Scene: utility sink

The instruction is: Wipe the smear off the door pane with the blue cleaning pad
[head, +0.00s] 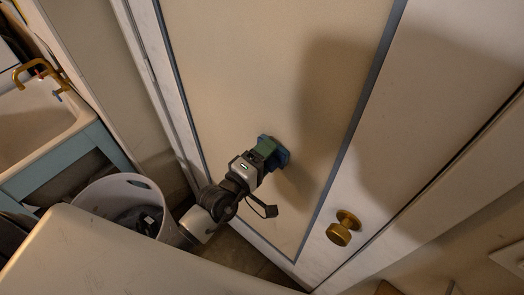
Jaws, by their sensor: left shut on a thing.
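The blue cleaning pad (283,157) is at the lower middle of the door pane (240,70), and it looks to be against or very close to the pane. My left gripper (268,150) is shut on the pad's green part, with the arm reaching up from below. No smear can be made out on the pane; it may be hidden behind the pad and gripper or lost in the shadow to the right. My right gripper is not in view.
A brass knob (343,228) sticks out from the door at lower right of the pane. A grey bin (120,200) stands on the floor left of my arm. A sink (40,115) with a brass tap (36,70) is at the far left.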

